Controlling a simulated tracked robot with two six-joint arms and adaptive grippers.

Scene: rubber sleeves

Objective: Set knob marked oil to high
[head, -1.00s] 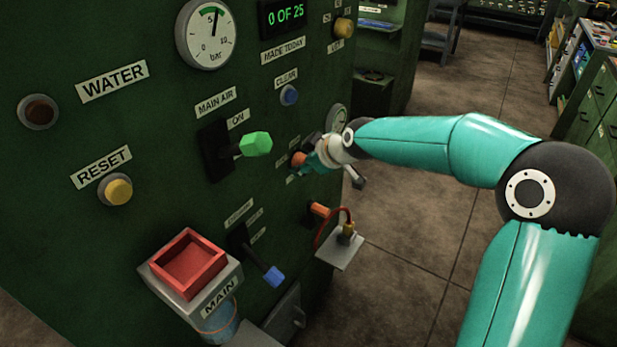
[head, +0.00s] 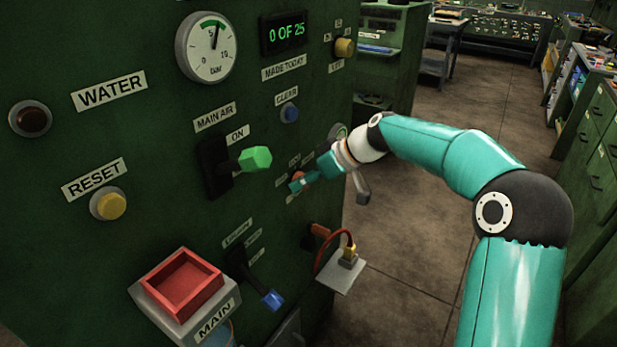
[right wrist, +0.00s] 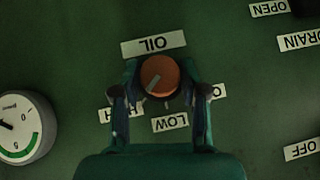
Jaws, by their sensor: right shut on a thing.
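The oil knob (right wrist: 160,76) is a round orange knob with a pale pointer line, below an upside-down OIL label (right wrist: 153,45) in the right wrist view. Its pointer slants to the lower left, toward the partly covered HIGH label (right wrist: 120,114). The LOW label (right wrist: 170,122) lies below the knob. Another label (right wrist: 217,92), mostly hidden, is at the right. My right gripper (right wrist: 160,84) is shut on the knob, one finger on each side. In the head view the right gripper (head: 300,182) is at the panel, with a bit of orange knob (head: 297,176) showing. My left gripper is not in view.
Near the right gripper are the green MAIN AIR lever (head: 255,159), a blue button (head: 289,112) and a gauge (right wrist: 27,127). Below, a small shelf (head: 341,277) with a red cable sticks out. A red tray (head: 182,283) juts out at lower left. Floor at right is open.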

